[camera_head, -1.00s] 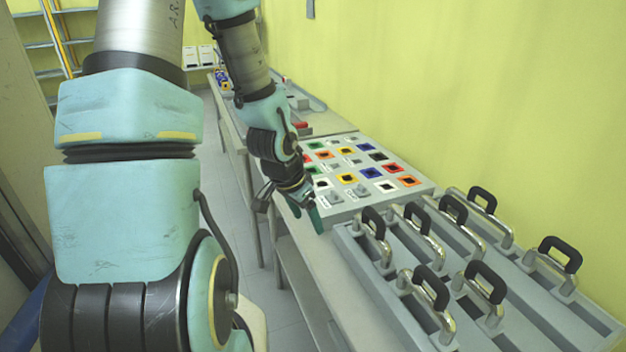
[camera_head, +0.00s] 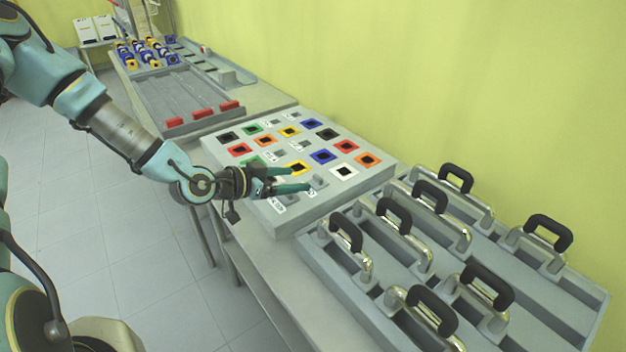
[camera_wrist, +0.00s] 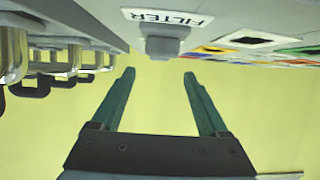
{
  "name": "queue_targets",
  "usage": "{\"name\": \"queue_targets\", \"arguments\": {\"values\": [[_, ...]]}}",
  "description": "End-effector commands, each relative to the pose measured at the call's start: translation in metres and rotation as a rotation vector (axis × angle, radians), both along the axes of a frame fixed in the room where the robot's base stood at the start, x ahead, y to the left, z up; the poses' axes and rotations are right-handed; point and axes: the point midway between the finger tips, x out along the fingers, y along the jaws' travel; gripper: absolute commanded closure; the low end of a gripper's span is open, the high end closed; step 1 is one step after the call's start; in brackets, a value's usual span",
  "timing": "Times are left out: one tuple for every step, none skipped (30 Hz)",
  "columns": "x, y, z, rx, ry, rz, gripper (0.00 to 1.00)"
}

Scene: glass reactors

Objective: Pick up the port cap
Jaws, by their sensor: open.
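The grey panel (camera_head: 345,188) holds several small grey knob-like caps among coloured square frames. I cannot tell by sight which one is the port cap. One grey cap (camera_head: 319,181) sits near the panel's front edge, just beyond my fingertips. In the wrist view a grey cap (camera_wrist: 163,42) stands beside a white label reading FILTER (camera_wrist: 168,18), ahead of the gap between my fingers. My gripper (camera_head: 308,179) is open and empty, its green fingers spread over the panel. It also shows in the wrist view (camera_wrist: 159,73), with the fingers apart from the cap.
A grey tray (camera_head: 420,290) with several black-handled metal pieces stands to the right of the panel. Another tray (camera_head: 185,95) with red blocks is behind, with blue and yellow parts (camera_head: 148,52) farther back. The yellow wall runs along the bench; the floor at left is clear.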

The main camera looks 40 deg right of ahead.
Motion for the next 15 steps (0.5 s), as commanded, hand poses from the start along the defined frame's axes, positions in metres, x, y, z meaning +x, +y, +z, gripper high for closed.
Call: {"name": "queue_targets", "arguments": {"values": [[-0.001,-0.004,-0.001,0.001,0.001,0.000,0.22],[-0.001,-0.005,-0.002,0.001,0.001,0.000,0.22],[-0.001,-0.007,-0.002,0.002,0.002,0.001,0.22],[-0.001,-0.008,-0.003,0.002,0.002,0.001,0.22],[-0.001,-0.010,-0.003,0.002,0.002,0.001,0.22],[-0.001,-0.013,-0.003,0.001,0.003,0.001,0.22],[-0.001,-0.016,-0.004,0.001,0.004,0.001,0.22],[-0.002,-0.020,-0.005,0.002,0.003,-0.001,0.22],[-0.002,-0.025,-0.006,0.002,0.003,-0.001,0.22],[-0.002,-0.029,-0.007,0.002,0.004,0.001,0.22],[-0.002,-0.033,-0.009,0.002,0.004,0.001,0.22],[-0.002,-0.037,-0.011,0.003,0.004,0.001,0.22],[-0.002,-0.041,-0.013,0.003,0.004,0.001,0.22],[-0.002,-0.045,-0.015,0.003,0.003,0.000,0.22],[-0.002,-0.048,-0.017,0.003,0.002,0.000,0.22]]}}
